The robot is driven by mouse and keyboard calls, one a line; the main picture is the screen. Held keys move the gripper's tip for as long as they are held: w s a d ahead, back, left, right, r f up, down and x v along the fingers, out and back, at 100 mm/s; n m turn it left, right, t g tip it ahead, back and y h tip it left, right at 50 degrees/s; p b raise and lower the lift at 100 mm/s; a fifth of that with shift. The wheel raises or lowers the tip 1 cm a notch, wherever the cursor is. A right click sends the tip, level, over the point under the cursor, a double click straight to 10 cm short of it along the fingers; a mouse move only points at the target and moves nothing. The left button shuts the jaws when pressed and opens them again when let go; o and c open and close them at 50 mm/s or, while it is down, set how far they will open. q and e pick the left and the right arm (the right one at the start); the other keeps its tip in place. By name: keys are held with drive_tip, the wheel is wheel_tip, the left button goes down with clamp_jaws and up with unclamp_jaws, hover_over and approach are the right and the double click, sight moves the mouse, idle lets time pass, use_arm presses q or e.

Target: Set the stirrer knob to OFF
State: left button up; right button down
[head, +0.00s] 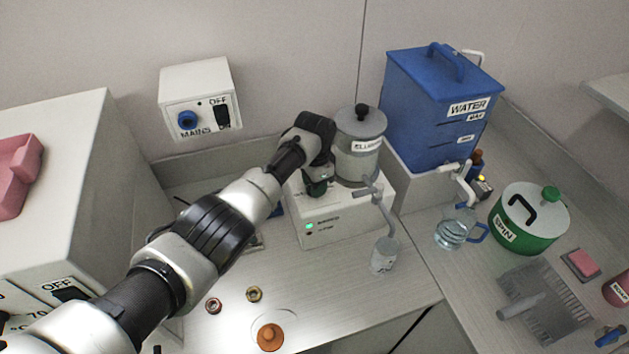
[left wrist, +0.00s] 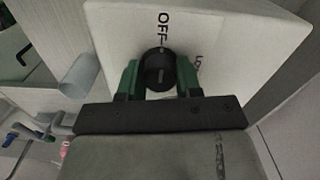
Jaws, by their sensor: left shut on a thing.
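The stirrer is a white box (head: 345,222) with a lit green light on its front, standing on the bench in the head view. In the left wrist view its round black knob (left wrist: 160,70) sits on the white panel (left wrist: 225,40). OFF is printed above the knob and a partly covered label stands to its right. A pale mark on the knob appears to lie towards OFF, but it is small. My left gripper (left wrist: 160,80) has its green fingers shut on the knob, one on each side. In the head view this gripper (head: 318,187) hides the knob. My right gripper is not in view.
A grey lidded vessel (head: 360,150) stands on the box close beside my gripper. A tap with a cup (head: 384,256) below is at its front right. A blue WATER tank (head: 435,110), glass jug (head: 455,230) and green SPIN pot (head: 530,220) stand right. A MAINS switch box (head: 200,95) is on the wall.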

use_arm(q)
drive_tip(key=shift+w+r+n, duration=0.1)
drive_tip(key=shift+n, duration=0.2)
drive_tip(key=o, duration=0.9)
wheel_tip(320, 180, up, 11)
drive_tip(key=shift+f+b, duration=0.15)
drive_tip(key=shift+b, duration=0.4)
